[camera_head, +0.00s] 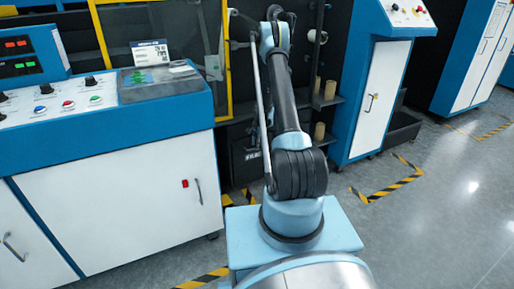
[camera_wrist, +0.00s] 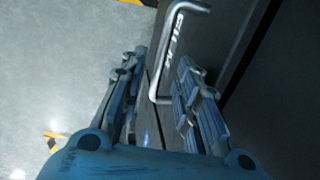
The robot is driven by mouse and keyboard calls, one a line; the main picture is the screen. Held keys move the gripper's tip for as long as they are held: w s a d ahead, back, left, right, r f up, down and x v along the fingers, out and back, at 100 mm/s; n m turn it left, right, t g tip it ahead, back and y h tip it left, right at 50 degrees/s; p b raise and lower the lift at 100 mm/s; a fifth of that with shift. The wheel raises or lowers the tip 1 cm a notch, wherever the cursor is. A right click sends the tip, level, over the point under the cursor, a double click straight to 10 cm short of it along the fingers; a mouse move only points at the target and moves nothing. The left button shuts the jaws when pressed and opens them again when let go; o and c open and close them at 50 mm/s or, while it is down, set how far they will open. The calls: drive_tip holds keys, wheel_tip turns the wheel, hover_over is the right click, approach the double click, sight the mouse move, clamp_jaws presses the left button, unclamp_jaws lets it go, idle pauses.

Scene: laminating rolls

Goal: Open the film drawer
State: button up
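The film drawer (camera_head: 246,163) is a dark box front low in the black machine, left of my arm in the head view. In the wrist view its dark front (camera_wrist: 212,42) carries pale "FILM" lettering and a grey metal bar handle (camera_wrist: 157,75). My gripper (camera_wrist: 160,66) is open, with one finger pad on each side of the handle in the picture. The handle appears between the fingers, but I cannot tell whether either pad touches it. In the head view my gripper is hidden behind my arm. The drawer looks shut.
A blue and white control cabinet (camera_head: 120,190) stands close on the left. A yellow frame (camera_head: 227,60) rises above the drawer. Shelves with tan rolls (camera_head: 320,130) and another blue cabinet (camera_head: 378,95) stand to the right. Grey floor (camera_head: 440,220) is open at right.

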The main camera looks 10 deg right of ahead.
drive_tip(key=shift+w+f, duration=0.1)
drive_tip(key=shift+f, duration=0.5)
drive_tip(key=shift+c, duration=0.2)
clamp_jaws()
